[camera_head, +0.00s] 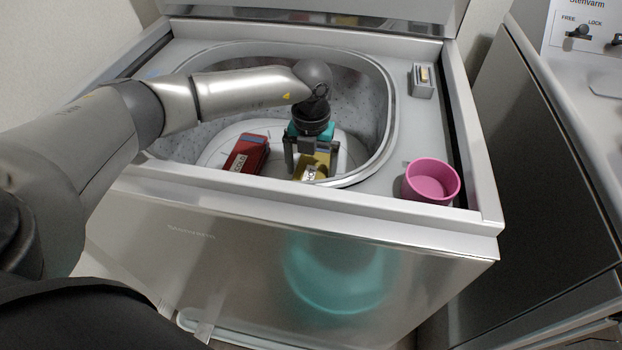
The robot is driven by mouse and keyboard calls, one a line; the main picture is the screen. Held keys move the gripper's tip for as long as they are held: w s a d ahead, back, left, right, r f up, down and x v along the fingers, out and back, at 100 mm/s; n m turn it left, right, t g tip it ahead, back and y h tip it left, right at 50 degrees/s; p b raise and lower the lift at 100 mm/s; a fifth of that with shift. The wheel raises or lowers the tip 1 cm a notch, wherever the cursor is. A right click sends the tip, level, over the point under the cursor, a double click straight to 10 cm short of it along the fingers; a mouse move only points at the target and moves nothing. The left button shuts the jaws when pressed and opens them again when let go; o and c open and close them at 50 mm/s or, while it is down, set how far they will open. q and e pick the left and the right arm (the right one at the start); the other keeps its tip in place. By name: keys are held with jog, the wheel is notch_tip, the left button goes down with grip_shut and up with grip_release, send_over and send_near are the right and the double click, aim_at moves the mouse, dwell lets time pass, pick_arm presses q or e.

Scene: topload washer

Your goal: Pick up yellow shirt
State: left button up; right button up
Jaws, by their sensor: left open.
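The yellow shirt (316,160) shows as a small folded yellow block with a pale label, inside the open washer tub (391,112) near its front edge. My left gripper (311,165) points down into the tub, with its two fingers apart on either side of the yellow shirt. The fingertips are partly hidden, so I cannot tell whether they touch it. My right gripper is not in view.
A red folded block (247,153) with a pale label lies in the tub to the left. A pink bowl (431,181) stands on the washer's front right corner. A dark-sided appliance (530,180) stands to the right. A small latch box (423,81) sits on the right rim.

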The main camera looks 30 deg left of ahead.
pick_arm(q)
jog(key=shift+c, duration=0.2)
jog(key=c, duration=1.4)
jog(key=shift+r, duration=0.2)
